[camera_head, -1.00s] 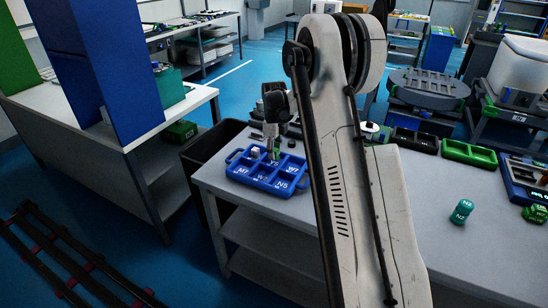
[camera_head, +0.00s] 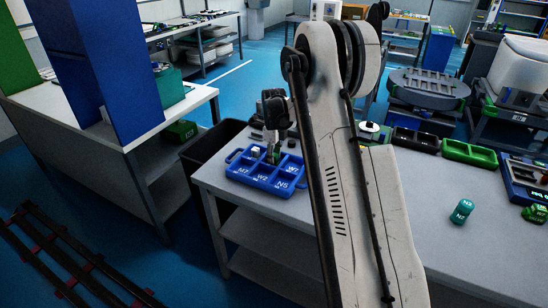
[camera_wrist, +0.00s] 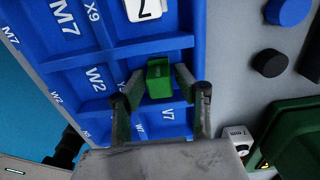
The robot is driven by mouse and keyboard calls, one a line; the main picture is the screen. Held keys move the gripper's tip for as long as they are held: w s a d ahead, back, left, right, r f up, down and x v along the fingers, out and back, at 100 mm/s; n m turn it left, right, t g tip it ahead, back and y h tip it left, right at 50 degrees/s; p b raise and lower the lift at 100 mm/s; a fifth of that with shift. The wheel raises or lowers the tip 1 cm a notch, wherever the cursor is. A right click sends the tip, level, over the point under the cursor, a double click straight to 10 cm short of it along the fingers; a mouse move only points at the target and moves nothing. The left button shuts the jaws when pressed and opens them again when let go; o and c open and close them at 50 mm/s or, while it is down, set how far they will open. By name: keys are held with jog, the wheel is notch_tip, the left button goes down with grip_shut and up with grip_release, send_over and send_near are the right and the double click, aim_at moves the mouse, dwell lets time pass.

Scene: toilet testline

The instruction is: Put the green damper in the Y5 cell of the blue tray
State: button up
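The blue tray (camera_head: 262,180) sits at the left end of the grey table; its cell labels include M7, X9, W2 and V7 in the wrist view (camera_wrist: 82,60). The green damper (camera_wrist: 159,78) is a small green block at a tray cell near a partly hidden label starting with Y. My gripper (camera_wrist: 160,82) is over the tray, its two fingers on either side of the damper with narrow gaps visible. The fingers look open. In the head view my gripper (camera_head: 273,152) points down into the tray; the damper is mostly hidden there.
A white block (camera_wrist: 145,8) lies in another tray cell. Blue (camera_wrist: 288,11) and black (camera_wrist: 270,62) round pieces and a green container (camera_wrist: 292,140) are beside the tray. A teal cylinder (camera_head: 462,211) stands farther right on the table.

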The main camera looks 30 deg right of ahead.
aim_at(274, 155)
notch_tip(274, 155, up, 11)
jog(key=s+a+r+n+t, duration=0.1)
jog(key=s+a+r+n, duration=0.55)
jog(key=r, duration=0.35)
jog(key=s+a+r+n+t, duration=0.1)
jog(key=s+a+r+n, duration=0.1)
jog(key=s+a+n, duration=0.4)
jog(key=s+a+r+n+t, duration=0.2)
jog(key=s+n, duration=0.1)
jog(key=s, duration=0.5)
jog(key=s+a+r+n+t, duration=0.1)
jog(key=s+a+r+n, duration=0.2)
jog(key=s+n, duration=0.3)
jog(key=s+a+f+n+t, duration=0.1)
jog(key=s+a+f+n, duration=0.1)
jog(key=s, duration=0.4)
jog(key=s+a+f+n+t, duration=0.1)
jog(key=s+a+f+n, duration=0.1)
jog(key=s+n, duration=0.3)
jog(key=shift+s+f, duration=0.5)
jog(key=shift+f, duration=0.05)
jog(key=shift+a+n, duration=0.1)
jog(key=shift+n, duration=0.15)
